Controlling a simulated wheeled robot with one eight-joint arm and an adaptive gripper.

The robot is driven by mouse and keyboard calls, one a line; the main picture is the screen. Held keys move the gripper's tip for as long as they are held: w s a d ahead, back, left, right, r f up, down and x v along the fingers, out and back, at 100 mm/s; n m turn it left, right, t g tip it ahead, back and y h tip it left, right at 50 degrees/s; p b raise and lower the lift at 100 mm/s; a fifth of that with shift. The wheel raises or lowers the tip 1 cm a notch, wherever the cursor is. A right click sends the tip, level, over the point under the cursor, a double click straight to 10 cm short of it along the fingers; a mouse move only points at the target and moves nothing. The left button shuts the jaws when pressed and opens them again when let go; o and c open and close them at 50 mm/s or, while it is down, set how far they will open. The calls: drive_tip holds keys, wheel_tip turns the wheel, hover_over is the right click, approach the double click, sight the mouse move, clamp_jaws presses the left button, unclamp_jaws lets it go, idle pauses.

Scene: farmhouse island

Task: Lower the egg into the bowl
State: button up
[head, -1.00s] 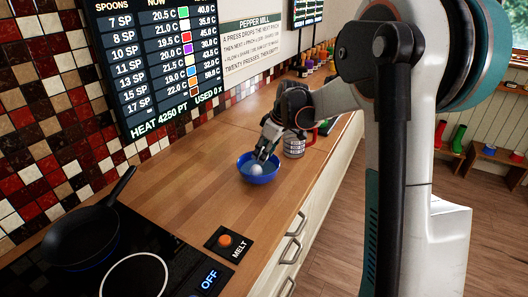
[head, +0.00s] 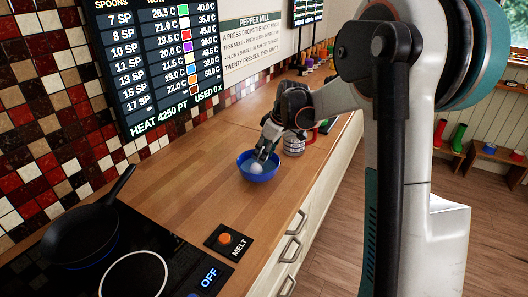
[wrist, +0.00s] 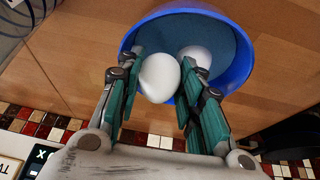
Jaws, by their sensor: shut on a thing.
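The blue bowl (head: 258,175) stands on the wooden counter, and its rim also shows in the wrist view (wrist: 250,60). My gripper (wrist: 158,76) is shut on a white egg (wrist: 160,78), with a teal-padded finger on each side. In the wrist view the held egg overlaps the near part of the bowl. A second white egg (wrist: 193,54) lies inside the bowl, partly hidden by the right finger. In the head view my gripper (head: 265,153) points down into the bowl, and one white egg shows at its fingertips. How far the held egg is above the bowl's bottom is unclear.
A black pan (head: 82,235) is on the cooktop at the front left. A MELT button (head: 226,240) lies near the counter's front edge. Bare counter lies left of the bowl.

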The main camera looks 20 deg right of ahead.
drive_tip(key=o, duration=1.1)
